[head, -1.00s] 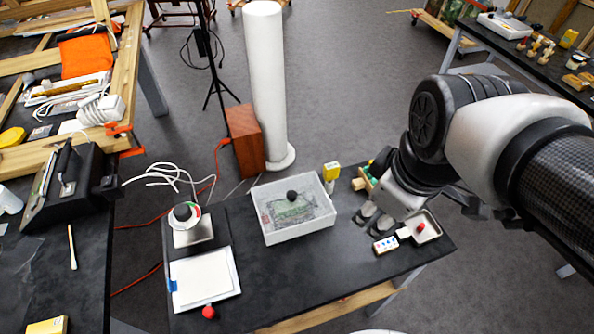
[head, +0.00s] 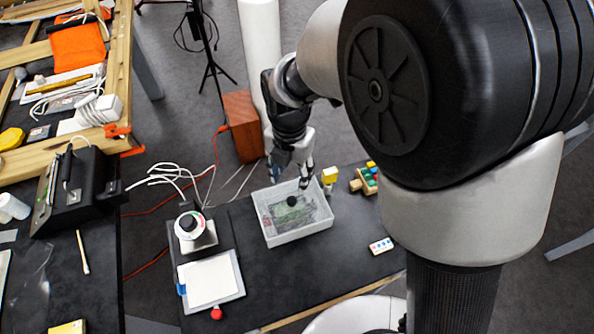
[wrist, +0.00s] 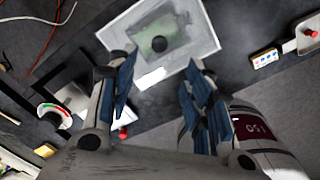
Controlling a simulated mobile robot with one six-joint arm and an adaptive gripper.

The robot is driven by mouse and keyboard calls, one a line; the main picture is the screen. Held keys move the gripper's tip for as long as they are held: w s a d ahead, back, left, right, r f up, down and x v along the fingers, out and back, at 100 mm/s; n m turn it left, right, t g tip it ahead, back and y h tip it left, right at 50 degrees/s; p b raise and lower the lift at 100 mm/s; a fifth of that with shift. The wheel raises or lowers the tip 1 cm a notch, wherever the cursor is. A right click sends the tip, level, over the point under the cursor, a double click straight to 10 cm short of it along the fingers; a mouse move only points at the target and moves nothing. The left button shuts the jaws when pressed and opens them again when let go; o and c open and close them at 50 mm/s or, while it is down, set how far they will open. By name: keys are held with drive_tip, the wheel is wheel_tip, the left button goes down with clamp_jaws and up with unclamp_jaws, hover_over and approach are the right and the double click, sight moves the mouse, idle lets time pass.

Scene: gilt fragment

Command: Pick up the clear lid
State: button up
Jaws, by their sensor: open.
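The clear lid (head: 292,201) lies on a white, open-topped-looking box (head: 302,236) on the dark table. It has a round black knob, and a green and grey fragment shows beneath it. The wrist view shows the lid's knob (wrist: 159,44) near the top centre, with the box around it. My gripper (head: 290,177) is open and empty, above the back part of the box, fingers pointing down. In the wrist view my gripper (wrist: 158,82) has its two blue-padded fingers spread, with the knob ahead between them. The exact height above the lid is hard to tell.
A round dial device (head: 190,226) and a white pad (head: 210,281) stand left of the box. A yellow-topped bottle (head: 329,177) and coloured blocks (head: 366,180) are to its right. A small dotted card (head: 381,246) lies at front right.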

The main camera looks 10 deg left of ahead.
sight(292, 200)
wheel_tip(292, 200, down, 11)
drive_tip(key=b, duration=0.3)
drive_tip(key=shift+f, duration=0.2)
drive_tip(key=shift+r, duration=0.1)
drive_tip(key=shift+c, duration=0.5)
clamp_jaws()
